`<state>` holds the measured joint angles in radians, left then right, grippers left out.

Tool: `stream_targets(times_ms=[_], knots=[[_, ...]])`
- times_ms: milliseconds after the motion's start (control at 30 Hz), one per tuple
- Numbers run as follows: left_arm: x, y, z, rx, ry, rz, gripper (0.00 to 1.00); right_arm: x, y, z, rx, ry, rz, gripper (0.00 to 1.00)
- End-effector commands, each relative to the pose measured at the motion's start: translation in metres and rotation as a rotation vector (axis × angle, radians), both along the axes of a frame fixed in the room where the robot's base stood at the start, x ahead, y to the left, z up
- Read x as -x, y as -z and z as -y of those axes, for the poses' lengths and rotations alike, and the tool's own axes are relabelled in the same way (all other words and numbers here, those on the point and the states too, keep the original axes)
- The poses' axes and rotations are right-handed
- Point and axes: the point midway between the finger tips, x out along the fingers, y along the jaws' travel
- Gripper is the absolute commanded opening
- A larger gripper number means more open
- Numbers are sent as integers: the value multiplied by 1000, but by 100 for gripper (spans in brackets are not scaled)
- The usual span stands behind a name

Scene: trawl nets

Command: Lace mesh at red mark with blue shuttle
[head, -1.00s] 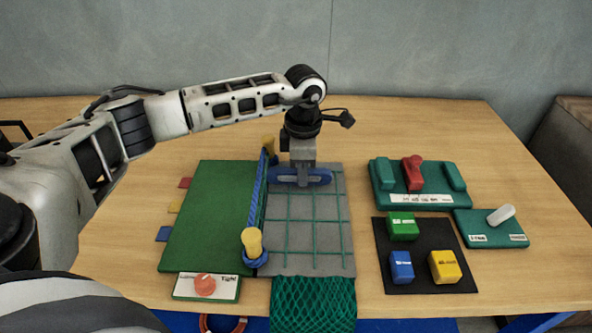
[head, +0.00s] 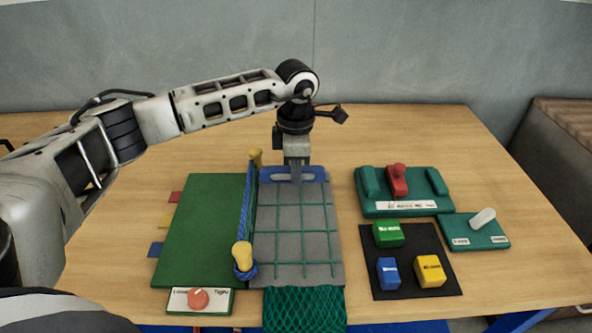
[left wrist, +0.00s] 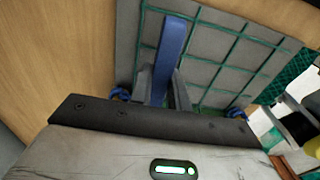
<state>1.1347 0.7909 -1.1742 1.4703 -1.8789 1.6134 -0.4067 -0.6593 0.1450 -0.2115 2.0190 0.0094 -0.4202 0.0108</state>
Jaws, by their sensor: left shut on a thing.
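The blue shuttle (head: 316,174) lies crosswise over the far end of the grey board (head: 277,272). My left gripper (head: 295,177) comes down from above and is shut on its middle. In the left wrist view the shuttle (left wrist: 172,48) runs between the two fingers (left wrist: 163,90). The green mesh (head: 306,232) forms a square grid on the board, and loose netting (head: 305,308) hangs over the table's front edge. A red tab (head: 176,197) sticks out at the left of the green mat (head: 203,228). Whether shuttle and mesh touch is unclear. My right gripper is out of view.
A blue rope (head: 246,205) with yellow-topped posts (head: 242,254) runs along the board's left side. A knob panel (head: 200,300) is in front. At right are a teal stand with a red handle (head: 397,180), a white-lever panel (head: 483,218) and a black mat with blocks (head: 376,232).

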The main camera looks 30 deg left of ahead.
Motion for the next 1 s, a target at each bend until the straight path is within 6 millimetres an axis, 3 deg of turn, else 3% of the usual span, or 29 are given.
stream_targets(times_ms=[200, 467, 1000], knots=[[0, -24, 0, 2, -1, 1, 0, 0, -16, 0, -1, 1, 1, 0], [0, -45, 0, 0, -1, 1, 0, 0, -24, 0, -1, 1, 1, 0], [0, -46, 0, 0, 0, 0, 0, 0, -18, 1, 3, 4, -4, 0]])
